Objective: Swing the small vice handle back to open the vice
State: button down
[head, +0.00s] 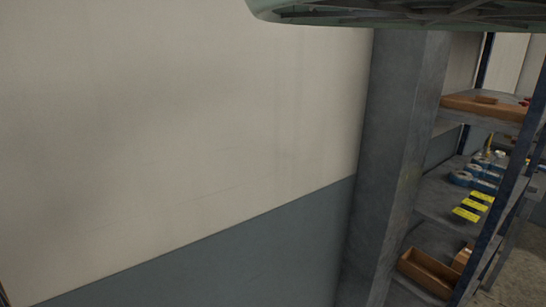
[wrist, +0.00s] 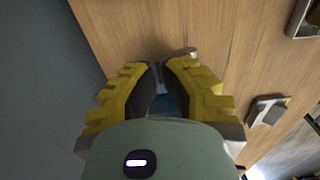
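My gripper (wrist: 162,68) shows in the wrist view, with yellow ridged fingers and dark inner pads. Its fingertips lean close together over a wooden surface (wrist: 140,28), with a narrow gap between them. A dark blue part (wrist: 173,103) shows between the fingers; it may belong to the vice, but most of it is hidden by the gripper. A small grey metal piece (wrist: 191,51) shows just past the right fingertip. I cannot tell whether it is the vice handle, or whether the fingers hold anything. Neither the vice nor my gripper can be made out in the head view.
In the wrist view, a metal fitting (wrist: 267,111) is at the wood's right edge and another metal-edged object (wrist: 303,18) is at top right. A grey surface lies left. The head view shows a wall (head: 180,120), a grey column (head: 395,150) and stocked shelves (head: 440,195).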

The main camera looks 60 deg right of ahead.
jog(key=shift+f, duration=0.15)
jog(key=shift+f+b, duration=0.5)
jog(key=shift+b, duration=0.15)
jog(key=shift+f, duration=0.25)
jog(key=shift+f+b, duration=0.25)
jog(key=shift+b, duration=0.15)
jog(key=shift+s+a+p, duration=0.2)
jog(key=shift+s+p, duration=0.05)
jog(key=shift+s, duration=0.25)
jog(key=shift+s+a+p, duration=0.15)
jog(key=shift+s+p, duration=0.1)
jog(key=shift+s, duration=0.2)
dwell(0.7)
jog(key=shift+w, duration=0.2)
jog(key=shift+w+d+b, duration=0.3)
jog(key=shift+w+b, duration=0.3)
jog(key=shift+b, duration=0.05)
jog(key=shift+r, duration=0.1)
